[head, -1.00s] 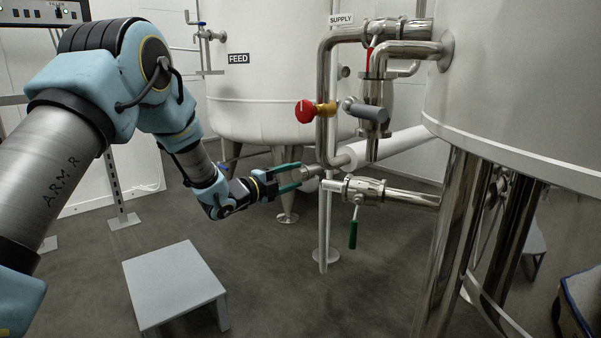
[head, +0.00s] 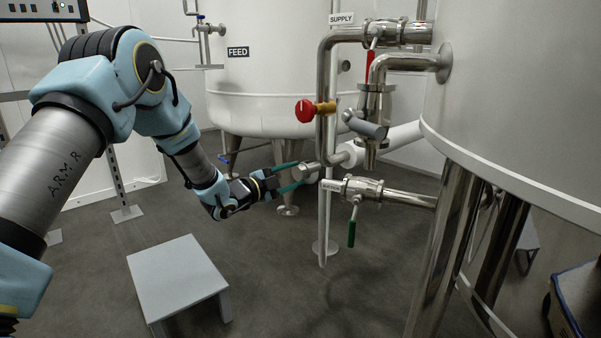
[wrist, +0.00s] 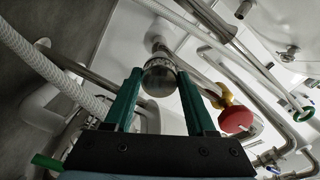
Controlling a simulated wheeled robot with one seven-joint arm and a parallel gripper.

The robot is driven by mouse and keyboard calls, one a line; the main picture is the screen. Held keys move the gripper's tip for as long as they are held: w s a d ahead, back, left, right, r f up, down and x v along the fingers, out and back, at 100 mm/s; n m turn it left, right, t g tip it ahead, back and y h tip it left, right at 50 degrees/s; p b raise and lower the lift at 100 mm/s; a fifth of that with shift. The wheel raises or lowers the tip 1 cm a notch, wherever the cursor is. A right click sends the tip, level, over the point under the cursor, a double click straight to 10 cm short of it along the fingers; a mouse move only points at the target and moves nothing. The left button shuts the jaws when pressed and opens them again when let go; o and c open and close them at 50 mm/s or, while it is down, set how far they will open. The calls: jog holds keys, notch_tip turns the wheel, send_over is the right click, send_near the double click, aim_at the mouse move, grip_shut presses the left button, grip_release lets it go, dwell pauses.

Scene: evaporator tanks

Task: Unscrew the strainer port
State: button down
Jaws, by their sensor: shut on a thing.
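A round steel cap (head: 307,172) sits at the end of a short pipe piece beside the vertical supply pipe. I take it to be the strainer port, though no label shows on it. My gripper (head: 299,175) reaches it from the left, with one green finger above and one below. In the wrist view, the shiny cap (wrist: 159,80) lies between the two green fingertips of my gripper (wrist: 160,73). The fingers are shut on its sides. The cap's far side and thread are hidden.
A red knob (head: 305,110) is above the gripper, and a green-handled valve (head: 352,233) is below right. A grey angled cylinder (head: 368,127) hangs at right. The feed tank (head: 265,75) stands behind. A low grey step (head: 178,282) is on the floor.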

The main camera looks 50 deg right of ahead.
jog(key=n+p, duration=0.2)
jog(key=shift+w+a+r+n, duration=0.1)
jog(key=shift+w+r+n, duration=0.1)
jog(key=shift+n, duration=0.2)
jog(key=shift+s+f+n+p, duration=0.1)
jog(key=shift+f+n+p, duration=0.2)
jog(key=shift+n+p, duration=0.7)
jog(key=shift+r+n+p, duration=0.2)
jog(key=shift+n+p, duration=0.5)
jog(key=shift+n, duration=0.4)
jog(key=shift+f+n+p, duration=0.1)
jog(key=shift+n+p, duration=0.5)
jog(key=shift+n, duration=0.5)
jog(key=shift+f+n, duration=0.15)
jog(key=shift+n, duration=0.35)
jog(key=c, duration=0.5)
grip_release()
jog(key=shift+s, duration=0.1)
